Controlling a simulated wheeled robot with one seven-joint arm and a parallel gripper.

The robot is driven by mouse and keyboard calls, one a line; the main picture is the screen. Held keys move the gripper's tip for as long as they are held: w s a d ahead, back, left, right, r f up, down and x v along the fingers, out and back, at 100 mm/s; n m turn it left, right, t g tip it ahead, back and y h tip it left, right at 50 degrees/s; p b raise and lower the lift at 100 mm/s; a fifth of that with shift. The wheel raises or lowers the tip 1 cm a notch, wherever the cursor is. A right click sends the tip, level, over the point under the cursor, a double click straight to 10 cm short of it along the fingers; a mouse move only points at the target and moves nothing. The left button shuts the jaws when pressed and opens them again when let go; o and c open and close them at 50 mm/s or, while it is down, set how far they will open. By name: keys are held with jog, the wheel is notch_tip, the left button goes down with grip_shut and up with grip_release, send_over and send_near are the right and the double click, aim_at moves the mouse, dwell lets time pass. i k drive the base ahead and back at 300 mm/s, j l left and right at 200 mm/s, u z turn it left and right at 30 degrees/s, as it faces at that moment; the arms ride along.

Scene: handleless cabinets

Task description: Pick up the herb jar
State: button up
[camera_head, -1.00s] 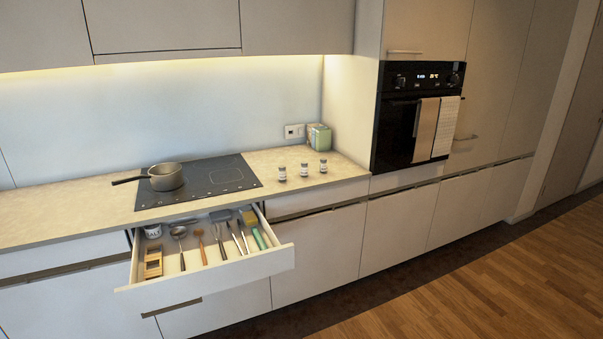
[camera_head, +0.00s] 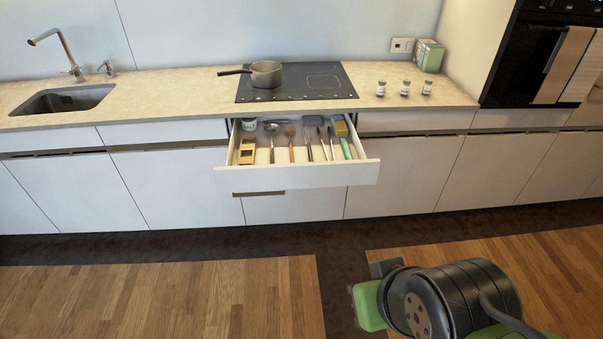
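A white jar or tub (camera_head: 249,125) lies in the back left of the open drawer. The labels are too small to read, so I cannot tell which is the herb jar. Part of my green and black arm shows at the bottom right, well away from the counter. No gripper fingertips can be made out.
The open drawer (camera_head: 300,178) juts out below the hob (camera_head: 318,84) and holds several utensils. A pot (camera_head: 266,73) stands on the hob. A green box (camera_head: 428,55) is behind the jars. A sink (camera_head: 65,99) is at left. The floor before the cabinets is clear.

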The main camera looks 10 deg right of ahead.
aim_at(406, 88)
jog(key=i+l+u, duration=0.35)
jog(key=i+l, duration=0.15)
jog(key=l, duration=0.3)
jog(key=i+l+u, duration=0.2)
jog(key=l, duration=0.25)
jog(key=i+l+u, duration=0.15)
jog(key=l, duration=0.3)
jog(key=i+l+u, duration=0.2)
jog(key=l, duration=0.35)
jog(key=i+l+u, duration=0.15)
jog(key=l, duration=0.35)
jog(key=i+l+u, duration=0.2)
jog(key=l, duration=0.35)
jog(key=l+u, duration=0.15)
jog(key=l, duration=0.4)
